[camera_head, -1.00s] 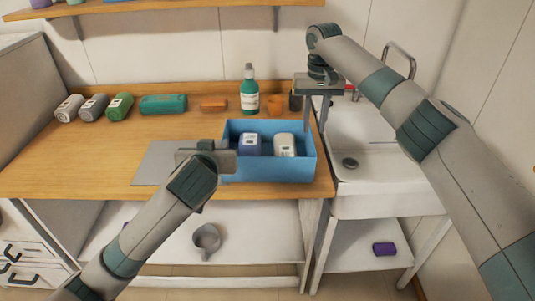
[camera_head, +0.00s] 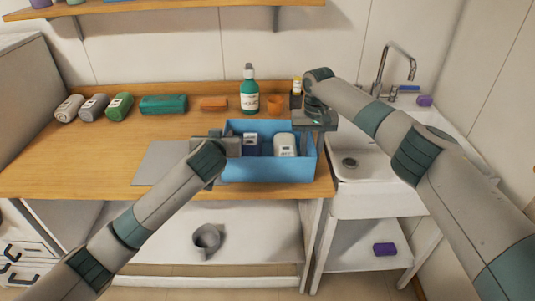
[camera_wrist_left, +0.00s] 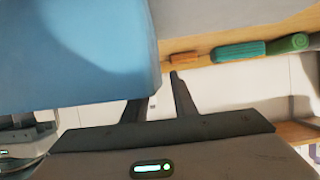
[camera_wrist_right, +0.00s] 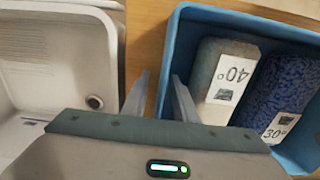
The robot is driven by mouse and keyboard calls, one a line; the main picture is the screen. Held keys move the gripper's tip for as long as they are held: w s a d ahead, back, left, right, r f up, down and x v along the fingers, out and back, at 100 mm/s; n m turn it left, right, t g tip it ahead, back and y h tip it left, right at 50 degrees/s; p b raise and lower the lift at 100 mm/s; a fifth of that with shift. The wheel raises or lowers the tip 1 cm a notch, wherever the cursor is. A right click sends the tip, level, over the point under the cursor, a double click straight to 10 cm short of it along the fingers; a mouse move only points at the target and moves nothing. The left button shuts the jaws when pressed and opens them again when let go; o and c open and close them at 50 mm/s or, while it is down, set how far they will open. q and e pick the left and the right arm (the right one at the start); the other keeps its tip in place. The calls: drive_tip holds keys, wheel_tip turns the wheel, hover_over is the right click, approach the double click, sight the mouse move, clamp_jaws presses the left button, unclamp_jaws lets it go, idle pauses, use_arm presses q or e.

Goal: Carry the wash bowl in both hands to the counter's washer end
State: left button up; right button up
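The wash bowl (camera_head: 270,170), a blue rectangular tub, stands on the right part of the wooden counter (camera_head: 90,150). It holds a grey-white bundle (camera_wrist_right: 222,80) labelled 40° and a blue one (camera_wrist_right: 275,95) labelled 30°. My left gripper (camera_head: 232,146) is at the bowl's left wall; in the left wrist view its fingers (camera_wrist_left: 160,98) are apart, one partly hidden by the bowl. My right gripper (camera_head: 318,124) is at the right wall; in the right wrist view its open fingers (camera_wrist_right: 158,95) lie either side of the rim. I cannot see either wall gripped.
A grey mat (camera_head: 165,163) lies left of the bowl. A green pump bottle (camera_head: 249,92), orange cup (camera_head: 274,103), orange block (camera_head: 213,104) and several rolls (camera_head: 120,106) line the back. The sink (camera_head: 375,160) is at right. The counter's left middle is clear.

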sight(312, 140)
use_arm(q)
clamp_jaws()
use_arm(e)
clamp_jaws()
use_arm(q)
drive_tip(key=shift+r, duration=0.2)
use_arm(e)
drive_tip(key=shift+r, duration=0.1)
